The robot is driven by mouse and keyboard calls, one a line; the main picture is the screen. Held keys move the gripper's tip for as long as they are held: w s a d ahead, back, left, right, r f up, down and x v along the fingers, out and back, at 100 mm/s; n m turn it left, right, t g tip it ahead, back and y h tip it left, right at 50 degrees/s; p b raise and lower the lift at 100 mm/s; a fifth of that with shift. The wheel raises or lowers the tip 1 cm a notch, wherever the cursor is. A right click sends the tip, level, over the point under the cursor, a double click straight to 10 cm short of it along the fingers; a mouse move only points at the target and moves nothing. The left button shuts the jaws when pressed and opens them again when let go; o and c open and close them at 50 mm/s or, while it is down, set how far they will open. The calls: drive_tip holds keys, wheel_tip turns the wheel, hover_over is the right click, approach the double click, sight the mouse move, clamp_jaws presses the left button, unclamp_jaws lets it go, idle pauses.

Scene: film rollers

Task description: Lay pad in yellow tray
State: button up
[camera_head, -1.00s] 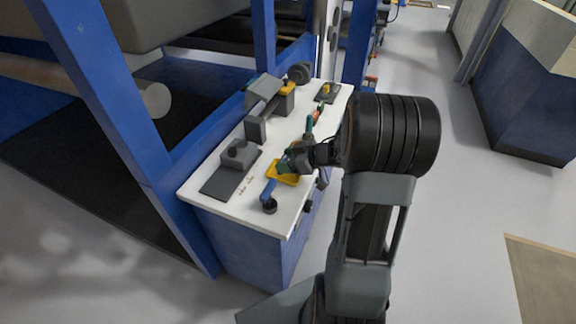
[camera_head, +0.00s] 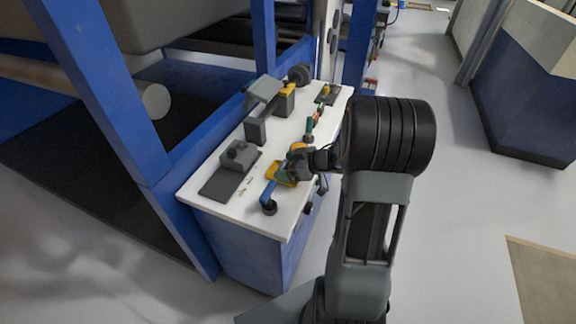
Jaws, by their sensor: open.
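The yellow tray (camera_head: 288,183) lies on the white bench top near its front right edge, partly covered by my gripper. My gripper (camera_head: 282,172) is open, low over the tray; I cannot tell whether its fingers touch it. A small orange-yellow patch (camera_head: 298,147) shows just behind the gripper, and I cannot tell what it belongs to. I cannot make out the pad; it may be hidden by the gripper or too small to see.
A blue-handled tool with a dark round end (camera_head: 269,206) lies in front of the tray. A grey block on a dark plate (camera_head: 238,155) stands to the left. A grey device (camera_head: 263,90) is at the back. Small tools (camera_head: 320,115) line the right edge.

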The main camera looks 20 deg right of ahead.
drive_tip(key=shift+r, duration=0.15)
drive_tip(key=shift+s+d+r, duration=0.1)
drive_tip(key=shift+d+r, duration=0.1)
drive_tip(key=shift+r, duration=0.05)
drive_tip(key=p+v, duration=0.3)
drive_tip(key=v, duration=0.8)
drive_tip(key=w+r+m+t+h, duration=0.3)
drive_tip(key=w+r+m+h, duration=0.3)
drive_tip(key=h, duration=0.4)
drive_tip(key=s+a+f+m+g+y, duration=0.2)
drive_tip(key=s+a+g, duration=0.7)
drive_tip(key=s+a, duration=0.6)
drive_tip(key=shift+s+f+m, duration=0.3)
drive_tip(key=shift+a, duration=0.1)
